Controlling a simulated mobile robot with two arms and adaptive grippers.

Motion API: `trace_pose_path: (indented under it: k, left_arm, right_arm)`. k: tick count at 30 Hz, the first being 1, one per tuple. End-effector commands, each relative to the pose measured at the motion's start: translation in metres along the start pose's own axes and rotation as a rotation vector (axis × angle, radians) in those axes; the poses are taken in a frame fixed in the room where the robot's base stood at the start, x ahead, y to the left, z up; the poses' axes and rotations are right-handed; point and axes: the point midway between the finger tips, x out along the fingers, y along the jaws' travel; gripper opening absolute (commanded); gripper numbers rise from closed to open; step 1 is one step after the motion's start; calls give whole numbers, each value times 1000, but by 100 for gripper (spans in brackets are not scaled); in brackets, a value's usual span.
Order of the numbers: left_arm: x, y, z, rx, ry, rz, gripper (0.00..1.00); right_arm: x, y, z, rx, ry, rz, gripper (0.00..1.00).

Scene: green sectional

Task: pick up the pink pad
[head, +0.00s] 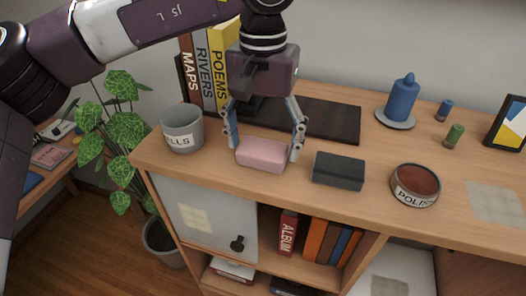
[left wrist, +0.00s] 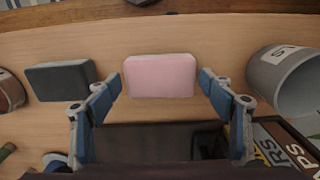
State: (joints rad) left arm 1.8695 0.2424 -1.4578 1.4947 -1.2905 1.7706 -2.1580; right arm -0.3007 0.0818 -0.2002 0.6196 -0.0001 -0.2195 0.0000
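The pink pad (head: 262,155) is a small rounded block lying flat on the wooden cabinet top. My left gripper (head: 263,146) is above it, pointing down, with its fingers open and spread to either side of the pad. In the left wrist view the pad (left wrist: 160,76) lies between the two open fingertips (left wrist: 161,80), with a small gap on each side; I see no clear contact. My right gripper is in neither view.
A dark grey block (head: 338,169) lies just right of the pad. A grey cup (head: 182,128) stands to its left. Books (head: 207,75) and a dark tray (head: 332,119) are behind. A polish tin (head: 415,185) and a blue candle (head: 402,100) stand farther right.

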Motion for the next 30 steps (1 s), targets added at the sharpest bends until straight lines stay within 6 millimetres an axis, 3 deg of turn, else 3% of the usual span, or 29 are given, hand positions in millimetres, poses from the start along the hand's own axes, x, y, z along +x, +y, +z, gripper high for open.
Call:
trace_pose_path:
  k: [1,6,14,20,26,30]
  left_arm:
    - [0,0,0,0,0,0,66]
    - [0,0,0,0,0,0,47]
    - [-1,0,0,0,1,0,46]
    - [-14,1,-1,0,3,1,46]
    - [-52,1,-1,-2,5,1,46]
    - [-94,1,0,-1,4,2,46]
  right_arm:
    - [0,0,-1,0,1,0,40]
    - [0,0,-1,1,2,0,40]
    - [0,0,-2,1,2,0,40]
    - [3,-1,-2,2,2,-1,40]
    - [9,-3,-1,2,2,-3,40]
    - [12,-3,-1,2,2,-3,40]
